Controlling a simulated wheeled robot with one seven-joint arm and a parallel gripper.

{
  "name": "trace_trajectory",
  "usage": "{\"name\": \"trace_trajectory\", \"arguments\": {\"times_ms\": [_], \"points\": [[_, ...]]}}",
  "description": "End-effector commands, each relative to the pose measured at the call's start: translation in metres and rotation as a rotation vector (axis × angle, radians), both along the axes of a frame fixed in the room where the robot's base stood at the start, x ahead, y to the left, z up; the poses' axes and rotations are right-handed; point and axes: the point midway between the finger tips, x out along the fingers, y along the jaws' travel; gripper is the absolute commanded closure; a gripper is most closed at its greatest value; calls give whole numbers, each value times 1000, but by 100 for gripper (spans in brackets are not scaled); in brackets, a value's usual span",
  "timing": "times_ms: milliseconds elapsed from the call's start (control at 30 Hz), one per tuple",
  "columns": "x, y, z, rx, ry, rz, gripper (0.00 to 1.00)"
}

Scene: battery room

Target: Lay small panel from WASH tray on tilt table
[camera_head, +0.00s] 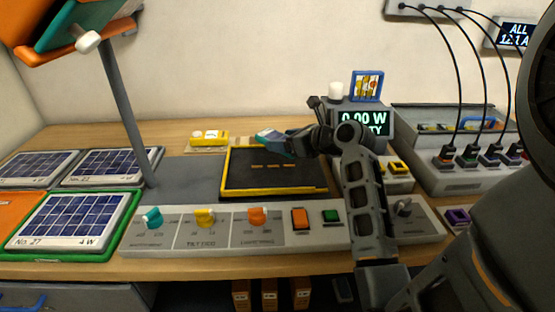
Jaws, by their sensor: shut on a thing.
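The tilt table (262,182) is a dark plate with a yellow front and left edge, lying behind the control strip. My gripper (291,143) is above its back edge, reaching in from the right. It is shut on a small teal-blue piece (270,137), seen at a slant; I cannot tell for sure that this is the small panel. Whether the piece touches the table is unclear. Solar panels sit at the left, one marked No. 27, 4 W (75,221), in a green tray (62,254). No WASH label is readable.
A control strip (215,244) with coloured knobs and buttons runs along the front. A grey post (122,115) carries an orange-and-teal lamp head at upper left. A meter reading 0.00 W (362,122) and a grey case with cables (440,178) stand at right.

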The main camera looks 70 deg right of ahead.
Motion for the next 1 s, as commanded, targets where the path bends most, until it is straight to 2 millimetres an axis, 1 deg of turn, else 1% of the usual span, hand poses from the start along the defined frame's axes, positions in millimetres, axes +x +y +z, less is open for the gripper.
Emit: {"name": "trace_trajectory", "arguments": {"times_ms": [33,100,200,267,367,500,600,967,1000], "points": [[3,8,-4,1,-1,1,64],[7,14,-9,0,-1,0,64],[10,20,-12,-2,-1,-1,64],[11,21,-14,-2,-1,-1,64],[11,21,-22,0,0,-1,64],[10,21,-43,2,0,-3,64],[10,21,-53,0,0,-2,64],[11,21,-56,-2,0,-1,64],[11,21,-57,-2,0,-1,26]]}}
